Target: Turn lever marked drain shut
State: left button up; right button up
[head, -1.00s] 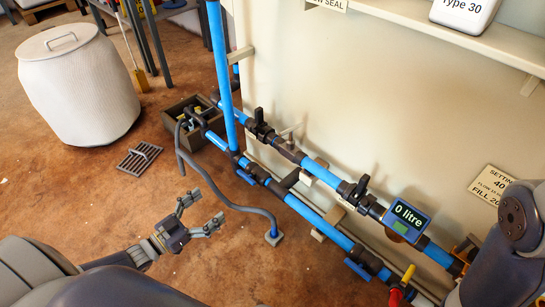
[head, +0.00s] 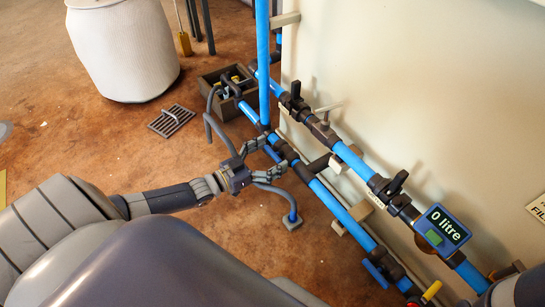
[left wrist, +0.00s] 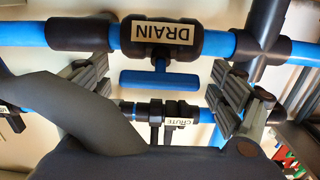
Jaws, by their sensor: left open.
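The valve marked DRAIN (left wrist: 165,37) sits on a blue pipe in the left wrist view, its label upside down. Its blue lever (left wrist: 160,79) lies parallel to the pipe. In the head view, the blue lever (head: 272,153) shows on the lower pipe, partly behind my fingers. My left gripper (head: 276,151) is open, with a finger on each side of the lever. In the left wrist view, my left gripper (left wrist: 160,90) has clear gaps between both fingers and the lever ends. My right gripper is out of view.
A dark hose (head: 218,135) passes close to my left gripper. Another blue lever (head: 375,275) is farther along the lower pipe. Black-handled valves (head: 293,98) and a meter reading 0 litre (head: 443,229) are on the upper pipe. A wall panel (head: 420,90) stands behind.

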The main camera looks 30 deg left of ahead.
pick_arm(q)
jog(key=shift+w+d, duration=0.1)
jog(key=shift+w, duration=0.2)
jog(key=c, duration=1.1)
